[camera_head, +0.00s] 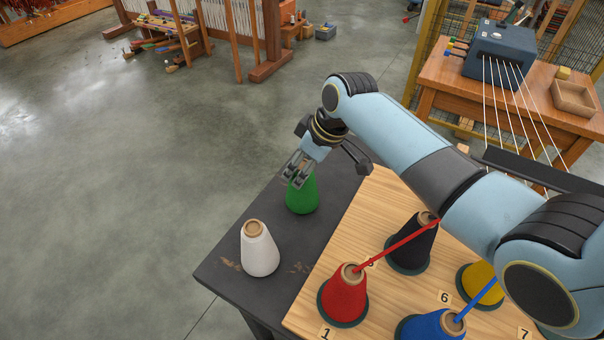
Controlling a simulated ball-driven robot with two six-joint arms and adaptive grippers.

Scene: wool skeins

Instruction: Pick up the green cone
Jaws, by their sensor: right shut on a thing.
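The green cone (302,196) stands on the dark part of the table, near its far left edge. My right gripper (297,170) is over its top, with the fingers shut on it; they hide the cone's tip. The cone looks upright, and I cannot tell whether its base is lifted off the surface. My left gripper is not in view.
A white cone (260,250) stands close by at the front left. A wooden board (312,313) on the right holds red (345,297), black (411,247), yellow (481,284) and blue (432,327) cones. Red and blue strands run from cones there.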

